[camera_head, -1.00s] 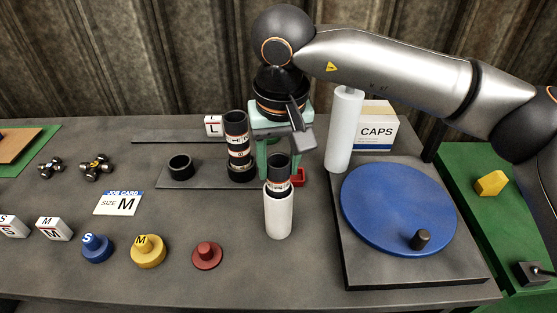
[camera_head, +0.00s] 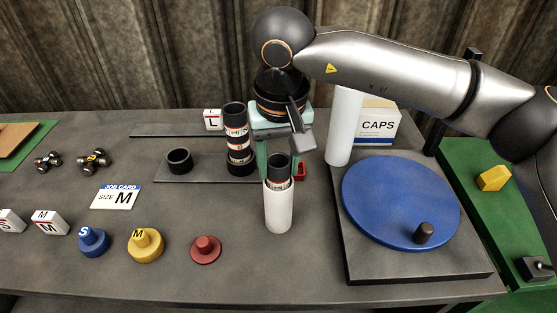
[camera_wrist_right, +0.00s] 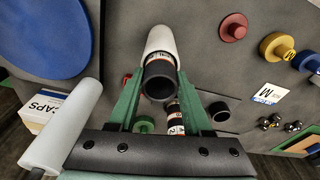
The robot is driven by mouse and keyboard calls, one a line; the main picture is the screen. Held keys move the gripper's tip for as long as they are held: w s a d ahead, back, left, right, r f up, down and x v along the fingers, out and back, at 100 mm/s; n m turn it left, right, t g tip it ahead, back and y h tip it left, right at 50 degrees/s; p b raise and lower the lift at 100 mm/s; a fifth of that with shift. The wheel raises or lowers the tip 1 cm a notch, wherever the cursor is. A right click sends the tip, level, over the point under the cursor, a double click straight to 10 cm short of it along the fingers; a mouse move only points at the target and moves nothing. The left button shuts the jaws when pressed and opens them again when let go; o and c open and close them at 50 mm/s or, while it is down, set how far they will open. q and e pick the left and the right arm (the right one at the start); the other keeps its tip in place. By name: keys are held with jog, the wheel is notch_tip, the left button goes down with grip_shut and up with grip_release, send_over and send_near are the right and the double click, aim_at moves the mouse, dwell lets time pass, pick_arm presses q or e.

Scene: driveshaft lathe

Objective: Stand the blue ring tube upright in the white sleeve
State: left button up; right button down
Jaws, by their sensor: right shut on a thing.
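A black tube (camera_head: 279,165) with a pale printed band stands upright with its lower part inside the white sleeve (camera_head: 278,210). No blue ring shows on it; the sleeve hides its lower part. My right gripper (camera_head: 279,160) comes down from behind and is shut on this tube above the sleeve's rim. In the right wrist view, the tube's open end (camera_wrist_right: 159,82) sits between the green fingers, with the white sleeve (camera_wrist_right: 160,40) beyond it. My left gripper is not in view.
A taller banded black tube (camera_head: 237,140) stands left of my gripper, near a black ring (camera_head: 179,161). A white cylinder (camera_head: 344,130), CAPS box (camera_head: 379,126) and blue turntable (camera_head: 400,200) are right. Caps, including a red one (camera_head: 205,248), lie front left.

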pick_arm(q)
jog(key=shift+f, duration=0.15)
pick_arm(e)
jog(key=shift+f, duration=0.15)
jog(key=shift+c, duration=1.3)
grip_release()
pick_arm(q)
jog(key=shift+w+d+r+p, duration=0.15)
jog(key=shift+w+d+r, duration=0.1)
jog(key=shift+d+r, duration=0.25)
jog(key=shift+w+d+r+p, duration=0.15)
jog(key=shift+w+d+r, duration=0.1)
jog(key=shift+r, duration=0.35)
pick_arm(e)
notch_tip(320, 180, up, 12)
jog(key=s, duration=0.1)
jog(key=shift+s+d+r, duration=0.15)
jog(key=shift+s+r, duration=0.1)
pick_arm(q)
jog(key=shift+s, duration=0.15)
